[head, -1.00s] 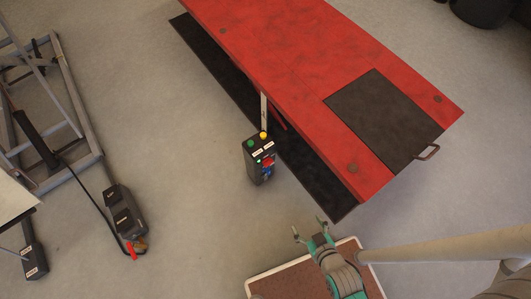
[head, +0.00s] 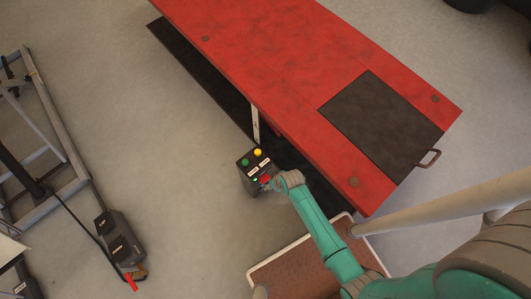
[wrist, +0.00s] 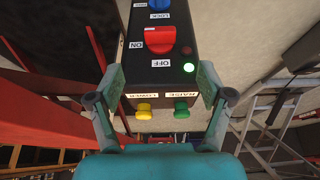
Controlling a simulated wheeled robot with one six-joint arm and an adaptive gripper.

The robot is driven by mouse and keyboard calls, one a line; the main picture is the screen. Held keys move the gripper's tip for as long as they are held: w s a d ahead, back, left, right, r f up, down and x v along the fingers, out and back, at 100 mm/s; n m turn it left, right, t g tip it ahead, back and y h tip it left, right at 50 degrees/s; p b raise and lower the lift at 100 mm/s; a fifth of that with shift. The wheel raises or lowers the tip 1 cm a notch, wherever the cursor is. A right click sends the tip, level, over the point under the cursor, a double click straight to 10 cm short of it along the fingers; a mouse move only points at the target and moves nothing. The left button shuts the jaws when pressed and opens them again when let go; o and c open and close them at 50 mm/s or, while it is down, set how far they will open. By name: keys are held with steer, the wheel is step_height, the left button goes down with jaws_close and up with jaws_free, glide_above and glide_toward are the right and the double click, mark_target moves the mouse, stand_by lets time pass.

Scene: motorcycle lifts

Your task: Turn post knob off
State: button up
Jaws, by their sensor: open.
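The dark control post (head: 247,165) stands beside the red lift. In the wrist view its panel (wrist: 180,75) shows a red knob (wrist: 160,40) with ON and OFF labels, and a lit green lamp (wrist: 189,67). A blue knob (wrist: 158,5) by a LOCK label is cut off at the top edge. Yellow (wrist: 144,107) and green (wrist: 181,107) buttons carry LOWER and RAISE labels. My gripper (wrist: 164,80) is open and empty, its fingers on either side of the panel in the picture. The knob's exact setting is hard to read. In the head view my gripper partly hides the panel.
The red lift platform (head: 300,75) with a dark plate (head: 380,120) is just right of the post. A black box (head: 118,240) with a cable and a grey lift frame (head: 55,130) are at the left. Bare floor (head: 150,150) lies between.

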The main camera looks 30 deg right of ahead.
mark_target(266, 180)
steer(key=shift+x, duration=5.15)
steer(key=shift+a, duration=0.1)
steer(key=c, duration=1.2)
